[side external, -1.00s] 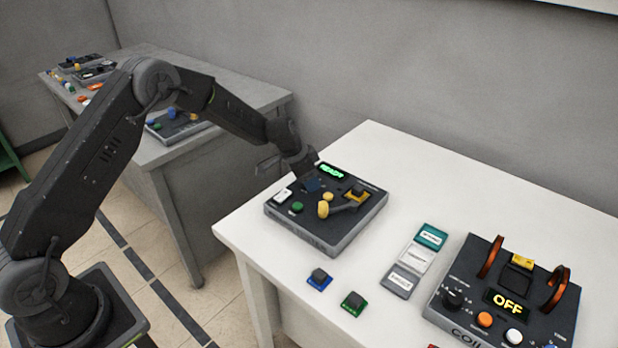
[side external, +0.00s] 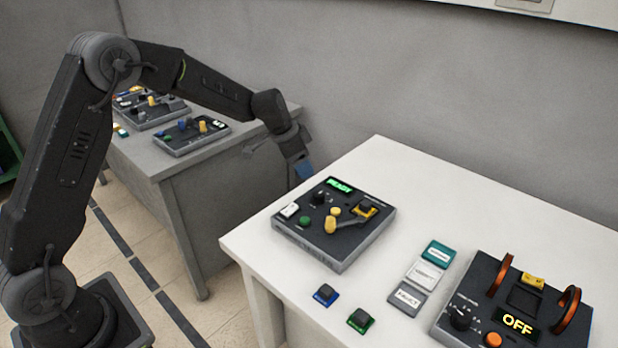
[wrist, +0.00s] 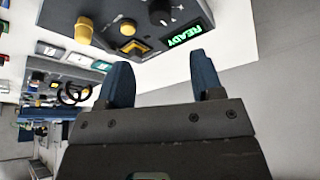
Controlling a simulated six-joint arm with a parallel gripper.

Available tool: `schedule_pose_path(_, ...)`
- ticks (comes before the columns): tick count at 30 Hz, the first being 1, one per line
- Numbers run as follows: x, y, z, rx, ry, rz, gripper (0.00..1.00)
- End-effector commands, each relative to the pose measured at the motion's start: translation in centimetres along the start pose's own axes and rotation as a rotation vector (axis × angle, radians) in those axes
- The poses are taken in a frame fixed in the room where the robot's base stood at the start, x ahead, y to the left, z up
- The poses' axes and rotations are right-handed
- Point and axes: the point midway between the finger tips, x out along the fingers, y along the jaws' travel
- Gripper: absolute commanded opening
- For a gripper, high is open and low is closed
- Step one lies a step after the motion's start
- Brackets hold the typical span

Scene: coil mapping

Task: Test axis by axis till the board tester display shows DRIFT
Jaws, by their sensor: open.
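The board tester (side external: 345,258) is a dark box on the white table. Its green display (side external: 340,186) reads READY, and it shows upside down in the wrist view (wrist: 187,36). A black knob (side external: 319,197), a green button (side external: 305,221), a white button (side external: 289,210) and a yellow lever (side external: 333,222) are on its top. A yellow-framed socket (side external: 366,208) holds a dark piece. My gripper (side external: 303,178) is beyond the tester's far left edge, apart from it. Its two blue fingers (wrist: 158,84) are open with nothing between them.
A coil unit (side external: 470,280) with two copper coils and a display (side external: 517,323) reading OFF stands at right. Teal, white and grey label tiles (side external: 408,297) lie between. A blue-based piece (side external: 324,294) and a green-based piece (side external: 360,320) sit in front. A grey bench (side external: 215,160) stands behind.

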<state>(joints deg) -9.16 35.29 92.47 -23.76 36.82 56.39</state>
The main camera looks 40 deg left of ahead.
Motion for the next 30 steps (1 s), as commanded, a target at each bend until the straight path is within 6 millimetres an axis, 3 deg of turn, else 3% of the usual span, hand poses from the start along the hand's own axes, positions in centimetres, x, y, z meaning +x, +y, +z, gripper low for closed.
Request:
schedule_pose_path(6,-2.2,0.0,0.0,-0.001,0.000,0.000,0.60)
schedule_pose_path(20,-3.3,0.4,0.0,-0.006,0.002,-0.004,0.60)
schedule_pose_path(23,-5.7,1.8,0.1,-0.025,0.006,-0.014,0.60)
schedule_pose_path(30,-14.4,8.1,2.8,-0.131,0.015,-0.063,0.60)
